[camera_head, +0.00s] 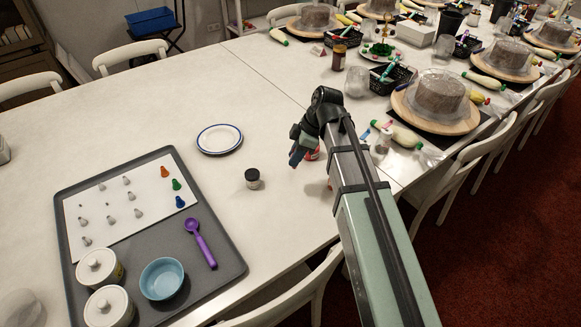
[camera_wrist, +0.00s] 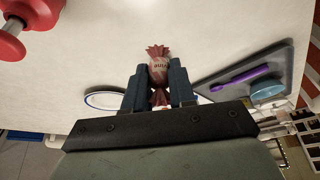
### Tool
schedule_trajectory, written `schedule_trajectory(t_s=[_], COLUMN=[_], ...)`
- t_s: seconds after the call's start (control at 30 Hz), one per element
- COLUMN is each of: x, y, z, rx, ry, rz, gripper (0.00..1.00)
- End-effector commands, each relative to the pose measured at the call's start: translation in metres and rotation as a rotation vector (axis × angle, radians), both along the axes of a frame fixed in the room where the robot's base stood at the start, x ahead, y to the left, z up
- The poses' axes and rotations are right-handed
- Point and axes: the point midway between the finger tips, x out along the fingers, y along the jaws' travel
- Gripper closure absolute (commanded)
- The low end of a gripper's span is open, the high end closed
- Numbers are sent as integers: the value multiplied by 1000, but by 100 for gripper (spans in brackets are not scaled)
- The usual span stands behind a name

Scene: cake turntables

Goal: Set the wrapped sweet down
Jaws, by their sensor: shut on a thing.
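In the wrist view the wrapped sweet (camera_wrist: 158,70), brownish red with twisted ends and some lettering, sits between the two dark fingers of my gripper (camera_wrist: 160,85). The gripper is shut on it. In the head view my gripper (camera_head: 301,152) is over the white table, near its right front edge; the sweet cannot be made out there. How far the sweet is above the table top is hard to tell.
A red object (camera_head: 312,153) stands close by my gripper; a red knobbed thing (camera_wrist: 22,30) shows in the wrist view. A small dark-lidded jar (camera_head: 252,178), a blue-rimmed plate (camera_head: 219,139) and a grey tray (camera_head: 228,262) lie left. Bare table (camera_head: 150,110) stretches behind.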

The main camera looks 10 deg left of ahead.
Motion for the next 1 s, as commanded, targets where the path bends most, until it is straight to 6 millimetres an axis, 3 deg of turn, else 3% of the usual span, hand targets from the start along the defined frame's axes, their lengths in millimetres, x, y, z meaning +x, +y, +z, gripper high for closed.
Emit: schedule_trajectory(t_s=[0.03,0.1,0.33,0.53,0.8,1.0], x=[18,35,84,87,87,87], y=[8,16,34,35,34,35], z=[1,1,3,-13,-53,-64], rx=[-1,-1,0,4,4,4], ry=[1,1,-7,-18,-15,-18], rz=[3,4,-1,-9,-9,-9], gripper=[100,100,100,100,100,100])
